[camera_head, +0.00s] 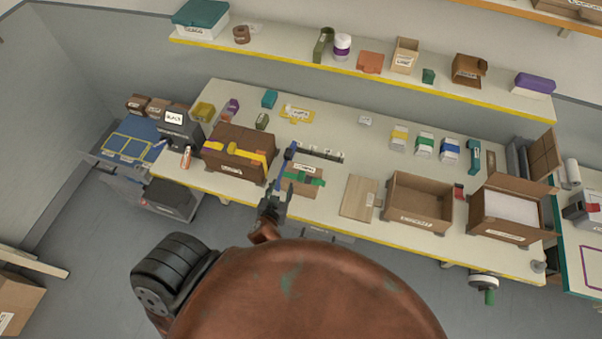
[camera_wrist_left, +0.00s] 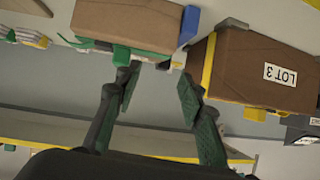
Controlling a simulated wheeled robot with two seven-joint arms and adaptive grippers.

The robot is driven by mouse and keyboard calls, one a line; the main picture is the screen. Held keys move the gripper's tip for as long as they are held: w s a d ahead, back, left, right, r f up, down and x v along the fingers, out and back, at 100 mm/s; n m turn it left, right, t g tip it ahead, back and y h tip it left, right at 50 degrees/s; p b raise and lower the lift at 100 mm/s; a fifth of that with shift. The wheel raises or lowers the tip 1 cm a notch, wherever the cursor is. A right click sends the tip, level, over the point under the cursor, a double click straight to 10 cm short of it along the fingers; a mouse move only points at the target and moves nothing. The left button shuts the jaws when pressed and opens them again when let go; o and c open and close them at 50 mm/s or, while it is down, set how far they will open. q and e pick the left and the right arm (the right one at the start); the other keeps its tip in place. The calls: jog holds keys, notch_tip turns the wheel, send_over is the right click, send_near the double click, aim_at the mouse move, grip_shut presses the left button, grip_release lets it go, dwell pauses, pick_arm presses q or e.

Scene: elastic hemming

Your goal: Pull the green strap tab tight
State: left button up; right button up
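A small brown carton (camera_head: 297,188) with a green strap (camera_head: 302,178) across it lies at the front of the workbench, with a blue upright piece (camera_head: 286,160) at its left side. In the left wrist view the carton (camera_wrist_left: 130,20) shows with the green strap (camera_wrist_left: 145,50) along its edge and the blue piece (camera_wrist_left: 189,24) at its end. My left gripper (camera_head: 274,203) is just in front of the carton. Its fingers (camera_wrist_left: 157,88) are apart and nothing is between them. The green strap lies just beyond the fingertips; whether one finger touches it I cannot tell. My right gripper does not show.
A larger brown box (camera_head: 238,139) with a yellow strap stands to the left; it is close on the right in the wrist view (camera_wrist_left: 275,72). A flat board (camera_head: 358,198) and open cartons (camera_head: 418,203) lie to the right. A shelf (camera_head: 290,52) runs behind.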

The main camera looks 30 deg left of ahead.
aim_at(301, 176)
pick_arm(q)
jog(key=shift+m+t+h, duration=0.3)
jog(key=shift+t+h, duration=0.3)
jog(key=shift+t, duration=0.2)
jog(key=w+d, duration=0.1)
jog(key=w, duration=0.2)
jog(key=w+d+f, duration=0.1)
jog(key=w, duration=0.2)
jog(key=w+d+f+p, duration=0.1)
jog(key=w, duration=0.2)
jog(key=shift+w+f, duration=0.25)
jog(key=shift+w, duration=0.05)
grip_shut()
